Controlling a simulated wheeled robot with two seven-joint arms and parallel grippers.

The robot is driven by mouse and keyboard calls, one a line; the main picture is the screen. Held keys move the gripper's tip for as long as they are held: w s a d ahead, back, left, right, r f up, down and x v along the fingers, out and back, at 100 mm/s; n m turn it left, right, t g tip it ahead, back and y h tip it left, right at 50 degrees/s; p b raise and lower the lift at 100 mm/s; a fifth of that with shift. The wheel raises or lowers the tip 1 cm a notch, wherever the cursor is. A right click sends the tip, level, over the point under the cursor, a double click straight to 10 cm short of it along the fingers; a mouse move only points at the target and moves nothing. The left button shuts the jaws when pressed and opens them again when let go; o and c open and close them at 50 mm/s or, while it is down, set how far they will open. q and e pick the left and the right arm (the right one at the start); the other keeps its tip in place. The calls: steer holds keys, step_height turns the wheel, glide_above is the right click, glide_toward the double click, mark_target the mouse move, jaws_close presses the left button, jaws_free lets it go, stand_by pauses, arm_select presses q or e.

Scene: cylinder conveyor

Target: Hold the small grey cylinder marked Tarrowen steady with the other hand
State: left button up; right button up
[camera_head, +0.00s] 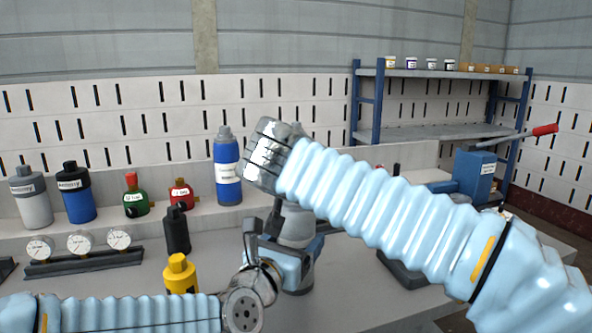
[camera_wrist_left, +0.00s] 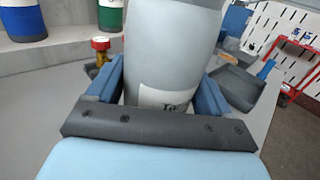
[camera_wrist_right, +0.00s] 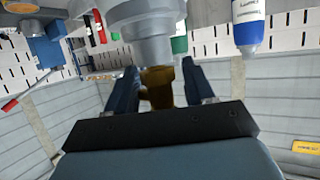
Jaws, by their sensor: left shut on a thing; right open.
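The small grey cylinder (camera_head: 297,228) stands above the grey bench in the head view, partly hidden behind my right arm. In the left wrist view, the grey cylinder (camera_wrist_left: 172,55) fills the space between the fingers. Its white label is cut off, so the name cannot be read. My left gripper (camera_wrist_left: 160,82) is shut around its body, with blue fingers on both sides. My right gripper (camera_wrist_right: 160,80) is open, its fingers on either side of a brass valve (camera_wrist_right: 157,88) below the grey cylinder in that view. Contact there cannot be told. The head view hides the right fingers.
A gauge rack (camera_head: 85,262) lies further left. A blue machine with a red-handled lever (camera_head: 474,174) is at the right, before a shelf (camera_head: 430,133).

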jaws_close()
steer(key=n+y, duration=0.2)
steer(key=y, duration=0.1)
steer(key=shift+d+n, duration=0.1)
steer(key=shift+n, duration=0.2)
steer(key=n+y, duration=0.1)
steer(key=y, duration=0.1)
steer(key=a+n+y, duration=0.1)
steer(key=n+y, duration=0.1)
steer(key=shift+g, duration=0.4)
steer(key=shift+n, duration=0.4)
steer(key=shift+n+g+y, duration=0.3)
steer(key=shift+g+y, duration=0.1)
steer(key=n+g+y, duration=0.2)
steer(key=n+y, duration=0.1)
steer(key=shift+s+a, duration=0.1)
steer(key=shift+s+a+n+g+y, duration=0.2)
steer(key=shift+n+g+y, duration=0.6)
steer(key=shift+n+g, duration=0.15)
